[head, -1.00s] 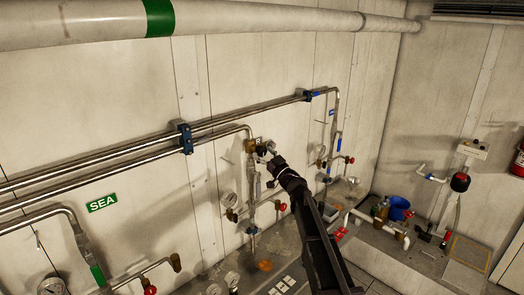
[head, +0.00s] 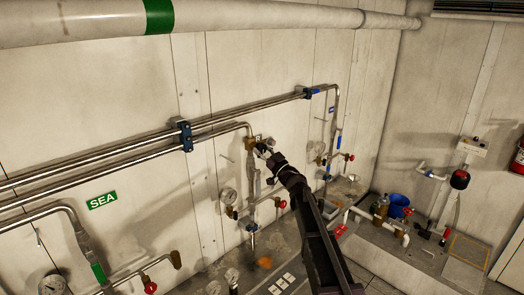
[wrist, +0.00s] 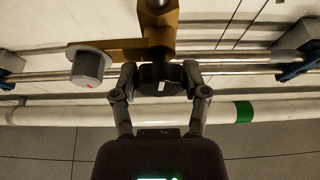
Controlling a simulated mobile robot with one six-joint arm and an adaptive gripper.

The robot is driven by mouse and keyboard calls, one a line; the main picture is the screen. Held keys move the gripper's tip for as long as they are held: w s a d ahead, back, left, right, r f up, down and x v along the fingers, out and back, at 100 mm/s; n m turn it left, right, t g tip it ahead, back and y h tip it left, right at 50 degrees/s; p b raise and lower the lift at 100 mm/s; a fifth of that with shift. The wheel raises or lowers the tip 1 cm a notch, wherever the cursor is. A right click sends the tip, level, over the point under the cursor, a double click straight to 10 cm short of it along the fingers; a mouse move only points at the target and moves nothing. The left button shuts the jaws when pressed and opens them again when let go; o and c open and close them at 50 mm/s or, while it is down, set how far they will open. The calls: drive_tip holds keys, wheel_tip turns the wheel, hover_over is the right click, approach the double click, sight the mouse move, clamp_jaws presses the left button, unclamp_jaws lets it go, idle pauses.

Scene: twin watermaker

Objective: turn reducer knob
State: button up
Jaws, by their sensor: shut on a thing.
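The brass reducer body (wrist: 133,47) fills the upper middle of the wrist view, with a grey round cap (wrist: 88,66) on its left arm. The dark reducer knob (wrist: 160,76) sits below the body, between my two fingers. My gripper (wrist: 158,82) is shut on this knob, one finger on each side. In the head view the brass reducer (head: 250,144) is small at the right end of the steel pipe, and my gripper (head: 263,150) reaches it from the lower right. The knob is hidden there by my gripper.
Steel pipes (head: 90,160) run along the wall, held by blue clamps (head: 185,137). A gauge (head: 228,197) and red-handled valves (head: 281,204) sit below the reducer. A blue bucket (head: 399,204) and other gear stand at the right.

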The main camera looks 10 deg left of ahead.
drive_tip(key=shift+w+n+g+y, duration=0.1)
drive_tip(key=shift+n+g+y, duration=0.2)
drive_tip(key=shift+n, duration=0.1)
drive_tip(key=n+g, duration=0.1)
drive_tip(key=n, duration=0.2)
drive_tip(key=shift+r+n+g+y, duration=0.1)
drive_tip(key=shift+n+g+y, duration=0.3)
drive_tip(key=n+g, duration=0.1)
drive_tip(key=n, duration=0.1)
drive_tip(key=n+g+p, duration=0.1)
drive_tip(key=n, duration=0.2)
drive_tip(key=shift+w+r+y+p, duration=0.1)
drive_tip(key=shift+y+p, duration=0.2)
drive_tip(key=n+g+p, duration=0.1)
drive_tip(key=n, duration=0.2)
drive_tip(key=n+g+p, duration=0.1)
drive_tip(key=n+g, duration=0.1)
drive_tip(key=n, duration=0.1)
drive_tip(key=o, duration=1.1)
drive_tip(key=shift+o, duration=0.2)
drive_tip(key=shift+f+m+b, duration=0.25)
drive_tip(key=shift+m+b, duration=0.05)
